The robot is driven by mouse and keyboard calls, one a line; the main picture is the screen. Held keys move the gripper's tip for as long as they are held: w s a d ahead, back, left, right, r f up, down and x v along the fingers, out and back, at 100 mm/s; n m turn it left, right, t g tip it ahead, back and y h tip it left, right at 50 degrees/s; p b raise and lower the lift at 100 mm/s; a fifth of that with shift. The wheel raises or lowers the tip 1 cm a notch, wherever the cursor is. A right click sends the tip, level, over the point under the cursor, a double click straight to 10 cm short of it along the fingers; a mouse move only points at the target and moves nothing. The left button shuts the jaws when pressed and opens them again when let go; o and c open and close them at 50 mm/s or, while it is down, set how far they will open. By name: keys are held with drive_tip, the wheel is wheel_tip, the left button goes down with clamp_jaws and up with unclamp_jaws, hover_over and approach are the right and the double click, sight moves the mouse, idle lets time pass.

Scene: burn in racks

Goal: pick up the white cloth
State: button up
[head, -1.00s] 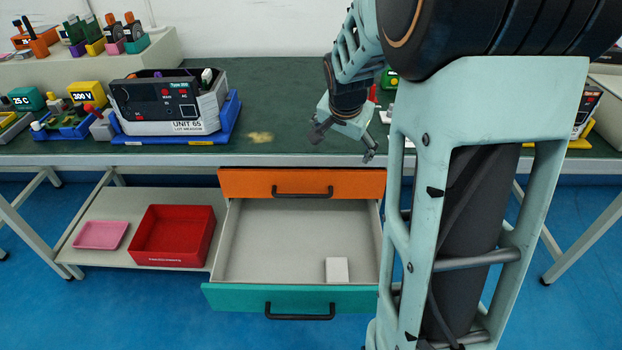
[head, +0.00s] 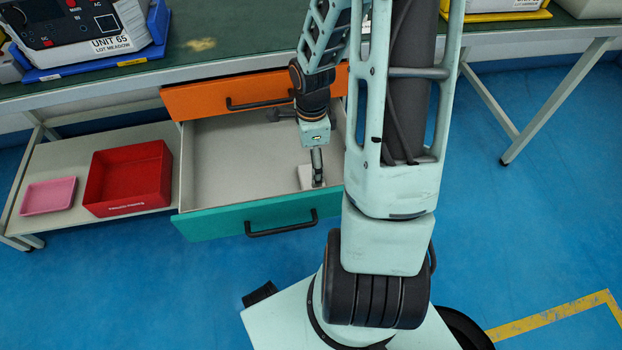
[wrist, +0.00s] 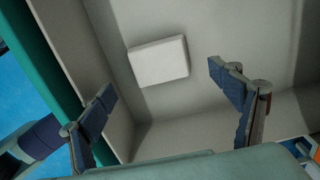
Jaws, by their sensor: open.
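The white cloth (head: 306,177) is a small, flat, folded square on the floor of the open teal-fronted drawer (head: 225,160), near its front right. In the head view my gripper (head: 317,168) is over the drawer and partly covers the cloth. In the wrist view the whole cloth (wrist: 158,61) shows, with nothing on it. My gripper (wrist: 168,103) is open there, its two fingers spread wide and empty, and the cloth lies beyond the fingertips, apart from them.
The teal drawer front with its black handle (head: 282,225) and the drawer's side walls surround the cloth. An orange drawer (head: 225,97) is above it. A red bin (head: 128,178) and a pink tray (head: 48,196) sit on the shelf to the left.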

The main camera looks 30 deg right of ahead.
wheel_tip(320, 180, down, 6)
drive_tip(key=shift+r+b, duration=0.1)
drive_tip(key=shift+b, duration=1)
drive_tip(key=c, duration=1.1)
drive_tip(key=shift+c, duration=0.2)
wheel_tip(320, 180, up, 10)
drive_tip(key=p, duration=0.4)
